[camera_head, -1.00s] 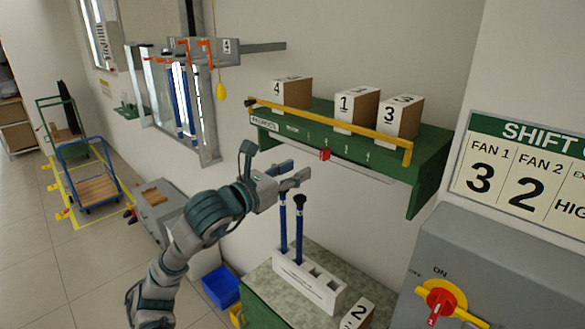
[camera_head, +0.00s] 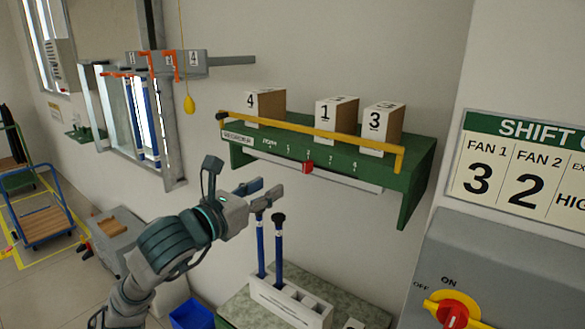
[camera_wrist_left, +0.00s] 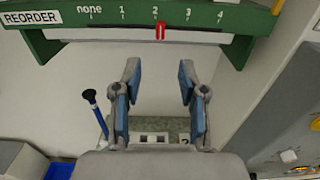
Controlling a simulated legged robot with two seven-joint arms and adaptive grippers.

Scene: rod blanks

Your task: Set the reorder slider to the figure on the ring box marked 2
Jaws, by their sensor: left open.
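The reorder slider is a red tab (camera_head: 308,167) on the front scale of the green shelf (camera_head: 420,185). The scale reads none, 1, 2, 3, 4. In the left wrist view the tab (camera_wrist_left: 160,31) stands just below the figure 2. My left gripper (camera_head: 266,189) is open and empty, below and to the left of the tab in the head view. The left wrist view shows its two fingers (camera_wrist_left: 159,70) apart, below the tab. A box marked 2 (camera_head: 352,324) barely shows at the bottom edge of the head view. My right gripper is not in view.
Boxes marked 4 (camera_head: 265,105), 1 (camera_head: 336,110) and 3 (camera_head: 381,125) stand on the shelf behind a yellow rail (camera_head: 330,136). Below, blue rods (camera_head: 278,250) stand in a white holder (camera_head: 290,305). A grey switch box (camera_head: 500,270) is at right.

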